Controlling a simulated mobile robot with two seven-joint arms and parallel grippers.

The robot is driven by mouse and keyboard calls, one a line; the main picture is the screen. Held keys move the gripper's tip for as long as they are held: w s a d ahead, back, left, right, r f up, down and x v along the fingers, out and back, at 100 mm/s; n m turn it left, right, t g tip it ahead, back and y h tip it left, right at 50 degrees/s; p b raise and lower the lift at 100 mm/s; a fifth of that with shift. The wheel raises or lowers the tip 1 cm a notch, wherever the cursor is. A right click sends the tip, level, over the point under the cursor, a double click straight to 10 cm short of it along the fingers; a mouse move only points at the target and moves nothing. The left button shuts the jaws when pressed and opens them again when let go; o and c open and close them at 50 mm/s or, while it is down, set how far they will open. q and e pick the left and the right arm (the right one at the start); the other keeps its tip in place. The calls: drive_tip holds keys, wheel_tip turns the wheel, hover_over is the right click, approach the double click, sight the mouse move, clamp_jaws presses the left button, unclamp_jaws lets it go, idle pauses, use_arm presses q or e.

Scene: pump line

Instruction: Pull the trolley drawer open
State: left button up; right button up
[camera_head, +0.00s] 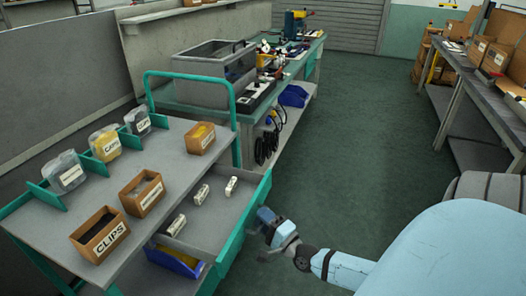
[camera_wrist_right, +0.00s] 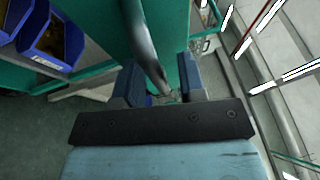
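The trolley (camera_head: 85,190) stands at the left, with a grey top and green frame. Its drawer (camera_head: 207,222) stands out from under the top at the right side, and its grey inside shows several small white labelled items (camera_head: 200,194). The green drawer front (camera_head: 240,232) faces my right gripper (camera_head: 268,228). In the right wrist view, a grey metal handle bar (camera_wrist_right: 146,42) runs between the two blue fingers of my right gripper (camera_wrist_right: 160,88). The fingers are apart, with a gap beside the bar. My left gripper is not in view.
Orange boxes (camera_head: 100,235) and clear tubs (camera_head: 105,143) stand on the trolley top. A workbench (camera_head: 300,68) stands behind, and a shelf bench with boxes (camera_head: 470,85) at the right. The green floor (camera_head: 365,130) between is clear.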

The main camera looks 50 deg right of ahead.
drive_tip(key=s+f, duration=0.2)
drive_tip(key=s, duration=1.1)
drive_tip(key=shift+s+f+p, duration=0.15)
drive_tip(key=shift+s+p, duration=0.15)
